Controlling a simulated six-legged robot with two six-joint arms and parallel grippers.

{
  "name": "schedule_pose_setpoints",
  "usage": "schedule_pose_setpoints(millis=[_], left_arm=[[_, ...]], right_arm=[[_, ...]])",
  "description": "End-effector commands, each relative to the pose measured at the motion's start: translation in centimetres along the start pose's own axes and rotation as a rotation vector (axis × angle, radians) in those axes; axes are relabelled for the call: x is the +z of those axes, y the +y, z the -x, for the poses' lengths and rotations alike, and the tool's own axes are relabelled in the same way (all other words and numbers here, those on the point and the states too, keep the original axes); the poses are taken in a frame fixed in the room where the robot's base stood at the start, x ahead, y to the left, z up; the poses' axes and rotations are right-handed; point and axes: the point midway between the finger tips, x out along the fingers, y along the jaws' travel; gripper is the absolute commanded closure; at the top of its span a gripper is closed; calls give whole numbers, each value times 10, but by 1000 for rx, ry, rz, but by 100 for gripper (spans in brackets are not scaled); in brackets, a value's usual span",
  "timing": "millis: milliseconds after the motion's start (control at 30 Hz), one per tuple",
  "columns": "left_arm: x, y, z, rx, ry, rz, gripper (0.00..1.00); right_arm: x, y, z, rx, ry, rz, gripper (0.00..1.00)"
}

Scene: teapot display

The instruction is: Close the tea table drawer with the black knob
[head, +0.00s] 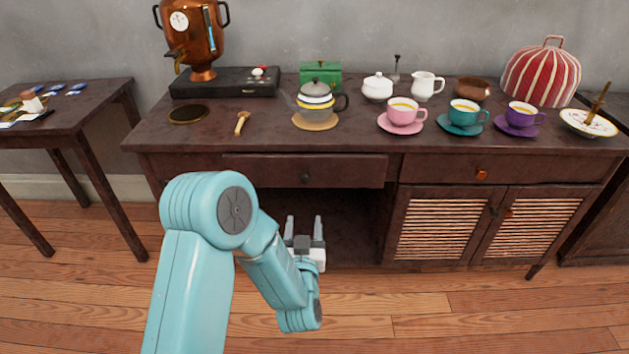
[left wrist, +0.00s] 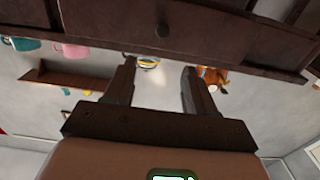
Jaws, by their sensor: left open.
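The tea table (head: 350,140) is dark wood. Its left drawer (head: 250,170) has a small black knob (head: 306,178) in the middle of its front. How far this drawer stands out is hard to tell from here. My left gripper (head: 304,222) is open and empty, its fingers pointing toward the table, below the knob in the head view. In the left wrist view, which is upside down, the black knob (left wrist: 162,30) shows on the drawer front (left wrist: 205,35), ahead of and apart from the open fingers (left wrist: 158,92). My right gripper is not in view.
A right drawer with an orange knob (head: 481,175) sits above slatted doors (head: 440,228). On top stand a teapot (head: 315,103), a pink cup (head: 403,115), other cups and a copper samovar (head: 193,35). A side table (head: 75,110) is at left. The wooden floor is clear.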

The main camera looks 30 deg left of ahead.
Motion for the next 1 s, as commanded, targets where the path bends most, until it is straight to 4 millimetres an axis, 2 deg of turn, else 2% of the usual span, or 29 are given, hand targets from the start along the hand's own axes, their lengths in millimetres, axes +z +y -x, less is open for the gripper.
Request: schedule_pose_setpoints(millis=[167, 500, 700, 833, 1000], left_arm=[[0, -4, -18, -5, 1, 1, 45], [2, -2, -96, -1, 1, 1, 45], [2, 1, -135, 2, 0, 0, 45], [2, 3, -151, 3, -1, 0, 45], [1, 3, -159, 4, -3, 0, 45]], right_arm=[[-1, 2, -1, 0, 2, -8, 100], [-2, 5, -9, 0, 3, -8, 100], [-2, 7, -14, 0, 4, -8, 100], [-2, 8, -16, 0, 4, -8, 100], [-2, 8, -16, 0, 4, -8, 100]])
